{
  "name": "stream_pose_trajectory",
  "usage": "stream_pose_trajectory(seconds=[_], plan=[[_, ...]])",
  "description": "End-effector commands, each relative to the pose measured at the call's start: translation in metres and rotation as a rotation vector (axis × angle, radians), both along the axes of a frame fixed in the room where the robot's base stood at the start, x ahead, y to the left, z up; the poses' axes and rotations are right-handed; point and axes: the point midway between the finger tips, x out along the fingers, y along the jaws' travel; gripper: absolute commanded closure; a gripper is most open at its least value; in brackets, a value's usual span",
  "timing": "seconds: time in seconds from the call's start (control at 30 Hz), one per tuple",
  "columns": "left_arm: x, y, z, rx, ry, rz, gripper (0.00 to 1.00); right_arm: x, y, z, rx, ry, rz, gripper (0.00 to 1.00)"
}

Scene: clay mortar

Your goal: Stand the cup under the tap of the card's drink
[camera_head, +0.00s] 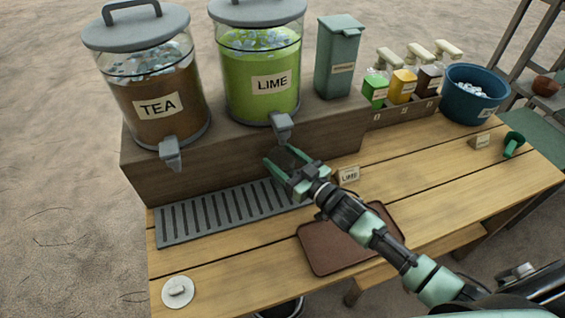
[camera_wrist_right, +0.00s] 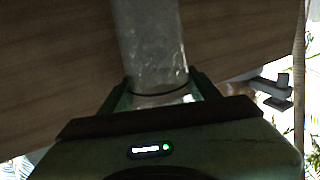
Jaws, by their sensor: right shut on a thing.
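My right gripper (camera_head: 290,165) is shut on a clear cup (camera_wrist_right: 152,50), which shows between the fingers (camera_wrist_right: 163,95) in the right wrist view. In the head view the cup is hard to make out. The gripper is at the front of the wooden stand, just below the tap (camera_head: 281,126) of the green LIME dispenser (camera_head: 262,85). A small card (camera_head: 348,175) reading LIME stands on the table to the right of the gripper. The TEA dispenser (camera_head: 157,107) with its own tap (camera_head: 171,152) is at the left. My left gripper is out of view.
A slotted grey drip tray (camera_head: 164,233) lies before the wooden stand (camera_head: 140,175). A brown tray (camera_head: 325,262) lies under my right arm. A white disc (camera_head: 178,291) is at front left. Bottles (camera_head: 403,86) and a blue bucket (camera_head: 474,100) stand at back right.

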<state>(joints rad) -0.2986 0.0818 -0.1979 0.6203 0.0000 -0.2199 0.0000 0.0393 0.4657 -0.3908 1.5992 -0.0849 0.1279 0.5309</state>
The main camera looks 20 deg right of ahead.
Motion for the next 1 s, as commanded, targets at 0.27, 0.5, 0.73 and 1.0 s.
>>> stream_pose_trajectory(seconds=[0.27,0.5,0.73,1.0], plan=[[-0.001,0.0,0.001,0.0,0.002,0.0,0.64,-0.001,0.0,-0.022,0.0,-0.001,0.0,1.0],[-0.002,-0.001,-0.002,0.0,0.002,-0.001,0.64,-0.001,0.0,-0.025,0.0,0.0,0.0,1.0],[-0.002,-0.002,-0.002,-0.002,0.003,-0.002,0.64,-0.001,0.0,-0.025,0.0,0.001,0.0,0.17],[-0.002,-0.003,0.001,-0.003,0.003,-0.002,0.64,-0.001,0.0,-0.021,0.0,0.0,0.0,0.17]])
